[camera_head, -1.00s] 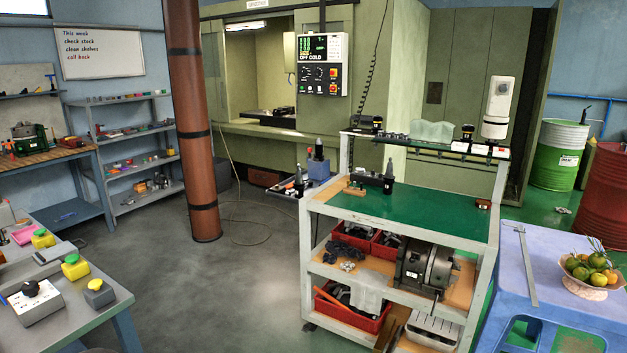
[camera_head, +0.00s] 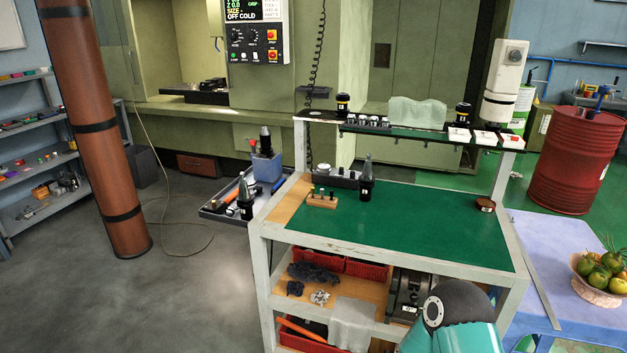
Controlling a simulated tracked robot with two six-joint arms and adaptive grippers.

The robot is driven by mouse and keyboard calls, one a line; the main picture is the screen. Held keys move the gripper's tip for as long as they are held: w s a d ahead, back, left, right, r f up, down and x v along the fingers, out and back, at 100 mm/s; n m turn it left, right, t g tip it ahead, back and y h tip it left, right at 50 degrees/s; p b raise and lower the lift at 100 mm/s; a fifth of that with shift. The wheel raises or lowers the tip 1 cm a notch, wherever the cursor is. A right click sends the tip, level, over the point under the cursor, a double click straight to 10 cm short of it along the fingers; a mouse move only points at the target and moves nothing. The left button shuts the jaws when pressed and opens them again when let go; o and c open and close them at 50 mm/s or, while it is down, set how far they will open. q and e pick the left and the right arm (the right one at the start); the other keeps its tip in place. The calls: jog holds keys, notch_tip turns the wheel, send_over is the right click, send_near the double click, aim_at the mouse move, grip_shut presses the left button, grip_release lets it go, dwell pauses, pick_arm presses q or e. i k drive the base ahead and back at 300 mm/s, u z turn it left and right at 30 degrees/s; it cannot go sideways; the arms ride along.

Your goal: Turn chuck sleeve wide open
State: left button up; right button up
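The tooling cart (camera_head: 440,224) stands ahead with a green mat on its top. A black upright tool holder with a grey tapered tip (camera_head: 367,180) stands at the back left of the mat, right beside a dark rack block (camera_head: 335,178). It may be the one with the chuck sleeve; how far its jaws are open is too small to tell. Similar holders stand on the side tray, one in a blue block (camera_head: 266,161) and one in front (camera_head: 246,197). Neither of my grippers is in view; only a teal and black arm link of mine shows at the bottom right.
A small wooden block with pegs (camera_head: 322,199) sits at the mat's left, a small round brown tin (camera_head: 485,204) at its right. A raised shelf (camera_head: 418,143) with holders and boxes spans the back. A blue table with a fruit bowl (camera_head: 598,284) stands right. The mat's middle is clear.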

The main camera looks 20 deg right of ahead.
aim_at(265, 137)
jog(key=z, duration=0.3)
jog(key=i, duration=1.1)
jog(key=z, duration=0.4)
